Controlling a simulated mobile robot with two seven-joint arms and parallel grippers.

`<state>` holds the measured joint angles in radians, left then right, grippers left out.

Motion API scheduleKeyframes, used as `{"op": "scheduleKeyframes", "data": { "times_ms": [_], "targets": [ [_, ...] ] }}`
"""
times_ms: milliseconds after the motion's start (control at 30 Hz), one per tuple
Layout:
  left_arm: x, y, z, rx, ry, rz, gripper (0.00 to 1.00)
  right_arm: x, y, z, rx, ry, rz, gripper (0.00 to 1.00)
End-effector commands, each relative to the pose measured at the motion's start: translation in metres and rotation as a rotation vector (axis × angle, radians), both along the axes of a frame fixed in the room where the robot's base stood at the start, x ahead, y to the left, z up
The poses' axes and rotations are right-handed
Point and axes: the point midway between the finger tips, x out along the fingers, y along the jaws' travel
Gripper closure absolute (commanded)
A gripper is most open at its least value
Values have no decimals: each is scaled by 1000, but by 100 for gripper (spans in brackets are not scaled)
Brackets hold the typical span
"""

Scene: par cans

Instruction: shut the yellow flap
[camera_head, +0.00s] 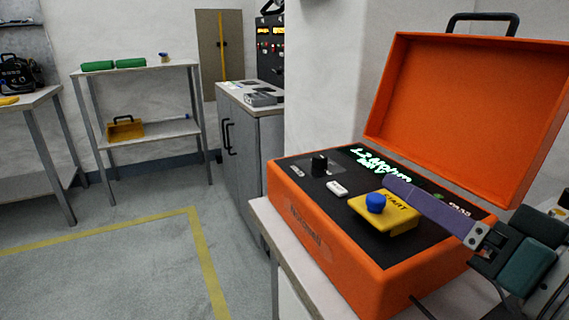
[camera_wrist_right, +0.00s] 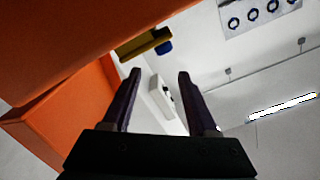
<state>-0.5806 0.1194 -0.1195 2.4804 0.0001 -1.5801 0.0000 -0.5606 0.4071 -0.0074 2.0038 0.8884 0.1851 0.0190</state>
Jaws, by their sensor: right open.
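I cannot tell the flap's hinge angle. My right gripper (camera_head: 390,186) reaches in from the right with its purple fingers just behind and above the flap, hiding part of the panel. In the right wrist view its fingers (camera_wrist_right: 157,72) are apart with nothing between them. The yellow flap (camera_wrist_right: 136,46) and blue knob (camera_wrist_right: 164,48) show beyond the fingertips. My left gripper is not in view.
The case's orange lid (camera_head: 465,110) stands open behind my right gripper. A black knob (camera_head: 319,164) and a white switch (camera_head: 337,188) are on the panel. A grey cabinet (camera_head: 250,150) and a shelf (camera_head: 150,135) stand at the left, with free floor before them.

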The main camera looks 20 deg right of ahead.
Motion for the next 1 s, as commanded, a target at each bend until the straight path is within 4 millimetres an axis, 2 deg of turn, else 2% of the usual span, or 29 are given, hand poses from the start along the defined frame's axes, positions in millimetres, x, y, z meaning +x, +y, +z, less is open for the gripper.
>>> {"op": "scheduleKeyframes", "data": {
  "times_ms": [200,400,567,833,1000],
  "targets": [
    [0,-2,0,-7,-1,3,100,40,3,1,2,-5,-2,41],
    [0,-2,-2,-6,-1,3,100,66,5,0,1,-3,-2,41],
    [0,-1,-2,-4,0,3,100,74,6,0,-1,-1,-1,41],
    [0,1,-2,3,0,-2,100,75,6,0,-1,0,-1,41],
    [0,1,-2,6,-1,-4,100,75,6,0,-1,0,-1,60]
  ]
}}
